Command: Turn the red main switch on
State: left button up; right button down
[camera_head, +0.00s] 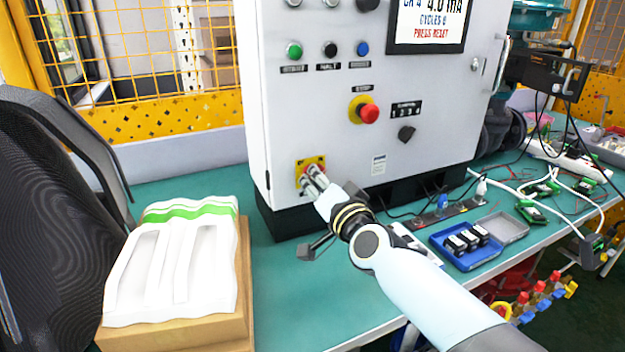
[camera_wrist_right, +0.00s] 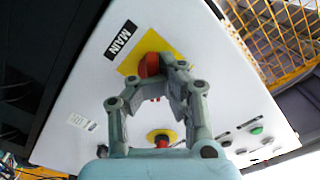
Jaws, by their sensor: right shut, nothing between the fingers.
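The red main switch (camera_head: 307,170) sits on a yellow plate at the lower left of the grey control cabinet's front. In the right wrist view the red knob (camera_wrist_right: 149,64) shows on its yellow plate beside a black MAIN label (camera_wrist_right: 120,40). My right gripper (camera_head: 314,178) is at the switch, its fingers shut with nothing between them. In the wrist view the fingertips (camera_wrist_right: 168,78) are right by the knob's edge and partly cover it; I cannot tell whether they touch. The switch's exact angle is hard to read. My left gripper is not in view.
The cabinet (camera_head: 320,105) also carries a red mushroom button (camera_head: 369,113), a black selector (camera_head: 406,133), coloured push buttons and a screen. A blue tray (camera_head: 466,245) and cables lie to the right.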

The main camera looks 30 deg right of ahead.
jog(key=shift+s+f, duration=0.25)
jog(key=shift+f, duration=0.35)
jog(key=c, duration=1.6)
grip_release()
jog(key=shift+d, duration=0.35)
jog(key=shift+c, duration=0.2)
jog(key=shift+o, duration=1.4)
jog(key=shift+r, duration=0.1)
jog(key=shift+w+a, duration=0.1)
jog(key=shift+r, duration=0.1)
jog(key=s, duration=1.2)
jog(key=shift+a, duration=0.4)
jog(key=shift+s, duration=0.1)
